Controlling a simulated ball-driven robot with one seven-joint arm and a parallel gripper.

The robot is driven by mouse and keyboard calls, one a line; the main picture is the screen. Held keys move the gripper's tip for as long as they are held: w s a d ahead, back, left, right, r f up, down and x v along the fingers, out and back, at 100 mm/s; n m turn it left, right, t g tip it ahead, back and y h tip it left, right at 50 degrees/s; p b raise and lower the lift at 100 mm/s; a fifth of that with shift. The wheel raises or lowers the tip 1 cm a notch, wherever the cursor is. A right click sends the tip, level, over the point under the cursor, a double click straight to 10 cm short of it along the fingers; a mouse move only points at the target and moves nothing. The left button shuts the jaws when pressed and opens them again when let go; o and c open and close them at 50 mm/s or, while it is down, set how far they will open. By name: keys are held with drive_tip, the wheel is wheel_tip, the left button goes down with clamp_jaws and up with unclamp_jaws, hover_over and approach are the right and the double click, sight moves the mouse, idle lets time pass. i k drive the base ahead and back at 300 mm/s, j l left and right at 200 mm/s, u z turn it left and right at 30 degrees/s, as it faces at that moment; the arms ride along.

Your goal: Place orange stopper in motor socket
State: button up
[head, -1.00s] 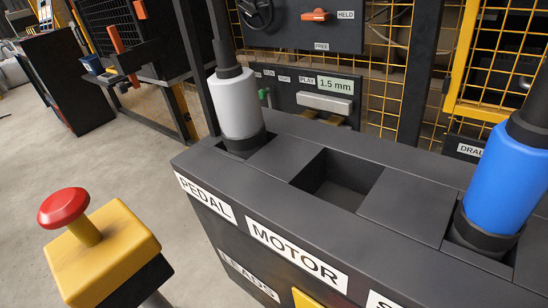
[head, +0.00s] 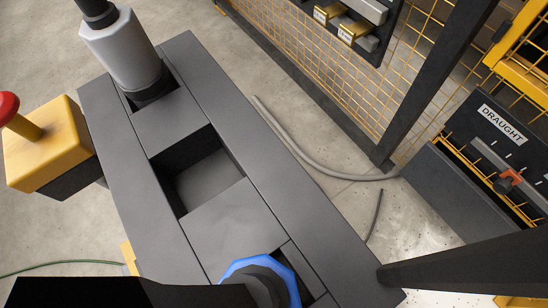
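The motor socket (head: 200,176) is the square opening in the middle of the dark grey bench top (head: 150,135). It is empty, and its inside floor shows. Its MOTOR label is out of sight now but showed in the earlier frame. A grey-white stopper (head: 124,50) with a black base and neck stands in the socket above it in the picture. A blue stopper (head: 238,268), seen from above, stands in the socket below it at the bottom edge. No orange stopper is in view.
A yellow box with a red button (head: 50,145) stands left of the bench. Yellow mesh fencing (head: 325,65), a dark post (head: 440,90) and a DRAUGHT panel (head: 505,130) are at right. A grey hose (head: 300,155) lies on the floor. Dark shapes cross the lower corners.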

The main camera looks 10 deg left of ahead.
sight(211, 186)
drive_tip(key=l+z, duration=0.1)
drive_tip(key=z, duration=0.3)
drive_tip(key=i+z, duration=0.15)
drive_tip(key=z, duration=0.25)
drive_tip(key=i+l+z, duration=0.1)
drive_tip(key=z, duration=0.3)
drive_tip(key=i+z, duration=0.1)
drive_tip(key=z, duration=0.3)
drive_tip(key=i+u, duration=0.1)
drive_tip(key=u, duration=0.3)
drive_tip(key=i+l+u, duration=0.1)
drive_tip(key=u, duration=0.35)
drive_tip(key=l+u, duration=0.1)
drive_tip(key=u, duration=0.3)
drive_tip(key=i+l+u, duration=0.1)
drive_tip(key=u, duration=0.3)
drive_tip(key=i+j, duration=0.15)
drive_tip(key=j, duration=0.15)
drive_tip(key=i+j, duration=0.15)
drive_tip(key=j, duration=0.15)
